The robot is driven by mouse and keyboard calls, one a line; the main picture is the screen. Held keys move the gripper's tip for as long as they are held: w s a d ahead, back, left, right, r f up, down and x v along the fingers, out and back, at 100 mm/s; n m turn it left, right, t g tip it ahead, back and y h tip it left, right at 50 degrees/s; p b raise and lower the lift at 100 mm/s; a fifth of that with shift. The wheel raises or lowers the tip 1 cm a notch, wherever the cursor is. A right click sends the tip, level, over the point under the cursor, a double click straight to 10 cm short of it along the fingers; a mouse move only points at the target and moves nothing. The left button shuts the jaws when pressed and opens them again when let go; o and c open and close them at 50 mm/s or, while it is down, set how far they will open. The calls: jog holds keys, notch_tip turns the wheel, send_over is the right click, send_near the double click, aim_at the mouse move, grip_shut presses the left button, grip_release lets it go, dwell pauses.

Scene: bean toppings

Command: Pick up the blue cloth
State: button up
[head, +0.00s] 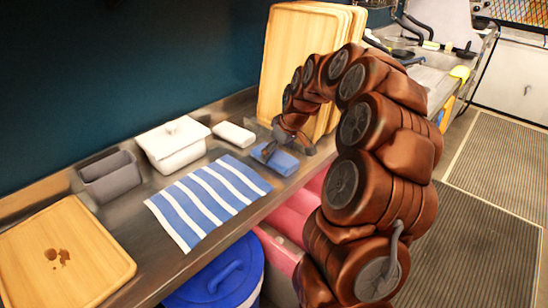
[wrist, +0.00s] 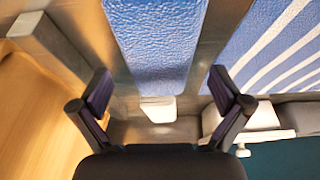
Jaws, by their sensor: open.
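The plain blue cloth (head: 281,162) is a small folded block on the counter, just right of the striped towel in the head view. In the wrist view the blue cloth (wrist: 155,45) has a rough texture and fills the upper middle. My gripper (head: 288,149) is over the cloth, with one finger at each side of it. I cannot tell whether the fingertips touch the cloth.
A blue-and-white striped towel (head: 208,198) lies to the left. A white lidded box (head: 174,145), a small white block (head: 234,134) and a grey container (head: 110,178) stand along the wall. Upright wooden boards (head: 290,60) stand close behind my gripper. A cutting board (head: 62,255) lies far left.

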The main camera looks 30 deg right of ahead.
jog(key=shift+x, duration=1.1)
jog(key=c, duration=1.3)
jog(key=shift+r, duration=0.15)
jog(key=shift+r+b, duration=0.5)
jog(key=shift+r, duration=1.1)
jog(key=s+a+b, duration=0.1)
jog(key=s+a, duration=0.2)
jog(key=s, duration=0.4)
jog(key=s+a+r+b, duration=0.1)
jog(key=s+a+b, duration=0.1)
jog(key=s, duration=0.5)
jog(key=shift+s+a+r, duration=0.25)
jog(key=shift+s+a, duration=0.15)
jog(key=shift+a, duration=0.25)
